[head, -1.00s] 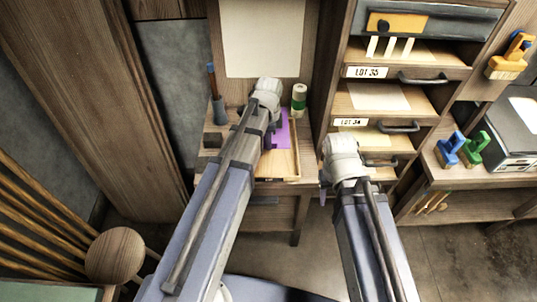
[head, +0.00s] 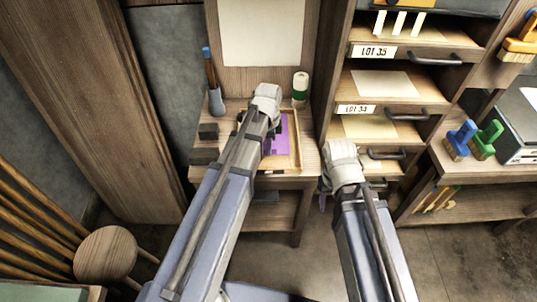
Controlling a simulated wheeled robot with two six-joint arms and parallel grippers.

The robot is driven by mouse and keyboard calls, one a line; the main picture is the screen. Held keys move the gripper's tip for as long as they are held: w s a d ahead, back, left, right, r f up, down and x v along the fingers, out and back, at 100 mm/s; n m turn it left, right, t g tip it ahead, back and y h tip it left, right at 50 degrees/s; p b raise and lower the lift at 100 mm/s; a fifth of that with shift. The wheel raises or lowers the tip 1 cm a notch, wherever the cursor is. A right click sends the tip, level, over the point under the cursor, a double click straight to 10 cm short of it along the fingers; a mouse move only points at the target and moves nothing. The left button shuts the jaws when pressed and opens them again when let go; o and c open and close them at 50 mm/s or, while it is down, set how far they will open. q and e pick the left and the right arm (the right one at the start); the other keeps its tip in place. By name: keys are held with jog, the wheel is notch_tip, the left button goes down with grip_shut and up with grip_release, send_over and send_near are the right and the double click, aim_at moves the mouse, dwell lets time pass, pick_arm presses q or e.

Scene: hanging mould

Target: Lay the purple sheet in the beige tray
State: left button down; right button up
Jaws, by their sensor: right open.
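The purple sheet (head: 281,136) lies at or just over the beige tray (head: 297,150) on the small wooden desk. It shows inside the tray's right rim; its left part is hidden by my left arm. My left gripper (head: 268,148) is over the sheet and tray, mostly hidden behind its own wrist. I cannot tell whether it holds the sheet or whether the sheet lies flat. My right gripper (head: 325,195) is open, pointing down, in front of the drawer cabinet and to the right of the tray, apart from it.
A cup with brushes (head: 215,98) and a green-and-white bottle (head: 300,88) stand on the desk. The drawer cabinet (head: 405,54) with open, labelled drawers rises close to my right arm. A round stool (head: 107,254) stands at lower left. Blue and green brushes (head: 476,140) stand at right.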

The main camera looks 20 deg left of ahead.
pick_arm(q)
jog(key=shift+f, duration=0.75)
pick_arm(e)
jog(key=shift+f, duration=0.7)
pick_arm(q)
jog(key=shift+f+b, duration=0.2)
jog(key=shift+b, duration=0.25)
jog(key=c, duration=1.1)
grip_release()
pick_arm(e)
jog(key=shift+f, duration=0.2)
pick_arm(q)
jog(key=shift+o, duration=0.2)
jog(key=shift+r, duration=0.2)
pick_arm(e)
jog(key=shift+r, duration=0.15)
pick_arm(q)
notch_tip(320, 180, up, 12)
jog(key=p, duration=1.3)
jog(key=s+d+n+y, duration=0.1)
jog(key=s+d+n, duration=1)
jog(key=s, duration=0.4)
jog(key=shift+s, duration=0.4)
pick_arm(e)
notch_tip(320, 180, up, 12)
pick_arm(q)
jog(key=shift+r, duration=0.1)
